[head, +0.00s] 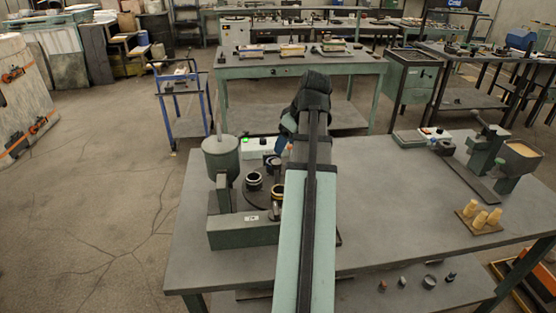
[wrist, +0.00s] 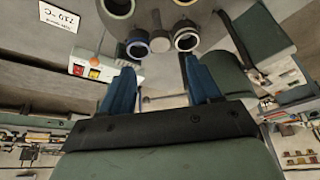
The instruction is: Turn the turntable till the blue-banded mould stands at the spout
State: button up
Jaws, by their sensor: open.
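The turntable (head: 256,201) is a dark disc at the left of the bench, partly covered by my arm. Several dark moulds stand on it. The blue-banded mould (head: 272,162) appears at its far side, close to my gripper. A white-banded mould (head: 254,181) is at the left and a yellow-banded mould (head: 277,192) nearer. The wrist view shows several mould mouths at the top, with a bluish one (wrist: 137,48) left of centre. My gripper (wrist: 160,76) is open, its blue fingers apart with no mould between them. The spout is hard to make out by the green pot (head: 220,153).
A green base block (head: 243,230) is in front. Yellow pieces (head: 481,216) sit on a board at the right. The bench's middle right is clear.

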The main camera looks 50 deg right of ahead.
aim_at(277, 162)
jog(key=x, duration=0.9)
grip_shut()
dwell(0.7)
